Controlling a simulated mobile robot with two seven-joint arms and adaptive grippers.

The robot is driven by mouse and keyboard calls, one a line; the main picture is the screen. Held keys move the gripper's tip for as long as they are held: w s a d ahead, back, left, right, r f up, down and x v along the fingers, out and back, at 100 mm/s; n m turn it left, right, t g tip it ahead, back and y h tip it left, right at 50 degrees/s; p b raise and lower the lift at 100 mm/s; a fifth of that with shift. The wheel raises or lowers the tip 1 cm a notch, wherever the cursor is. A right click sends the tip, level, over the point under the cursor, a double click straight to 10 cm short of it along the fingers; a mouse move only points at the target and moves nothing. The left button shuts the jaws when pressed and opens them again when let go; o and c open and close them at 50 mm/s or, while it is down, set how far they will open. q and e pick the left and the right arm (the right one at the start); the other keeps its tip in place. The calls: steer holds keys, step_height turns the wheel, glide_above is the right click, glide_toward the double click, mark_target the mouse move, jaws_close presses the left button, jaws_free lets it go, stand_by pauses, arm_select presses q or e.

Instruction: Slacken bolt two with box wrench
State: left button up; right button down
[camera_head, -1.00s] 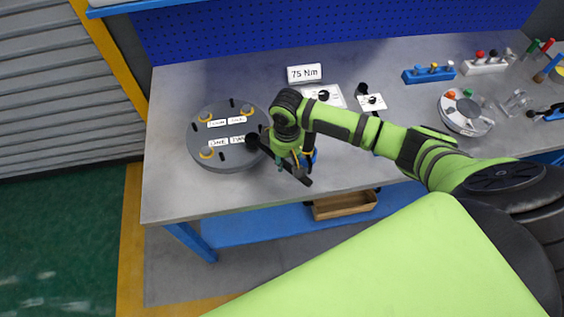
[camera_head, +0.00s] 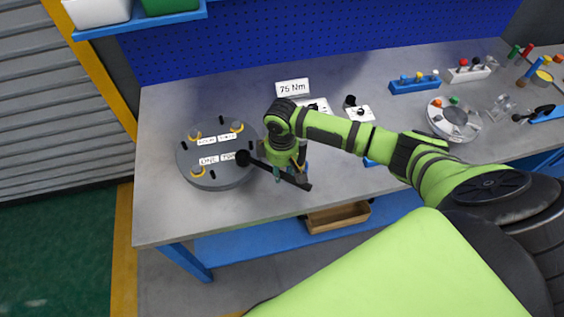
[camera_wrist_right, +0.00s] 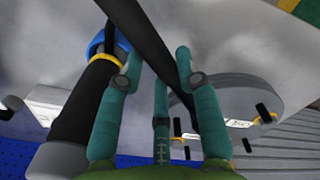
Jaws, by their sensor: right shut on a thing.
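The flanged shell (camera_head: 190,172) is a round grey disc on the left of the bench, with black bolts standing on it, yellow rings and white labels. Which bolt is bolt two cannot be read. My right gripper (camera_head: 283,172) is shut on a long black wrench (camera_head: 297,181) just right of the shell. The wrench's round end shows over the shell's right part; whether it sits around a bolt cannot be told. My left gripper is out of view.
A "75 Nm" sign (camera_head: 292,87) stands behind my right arm. A blue bolt rack (camera_head: 414,85) and a grey round tray (camera_head: 434,122) are at the right. A black tool with a blue ring (camera_wrist_right: 85,100) is close to the gripper. The bench front left is clear.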

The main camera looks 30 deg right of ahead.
steer(key=shift+r, duration=0.7)
steer(key=shift+w+r, duration=0.1)
steer(key=shift+r, duration=2.1)
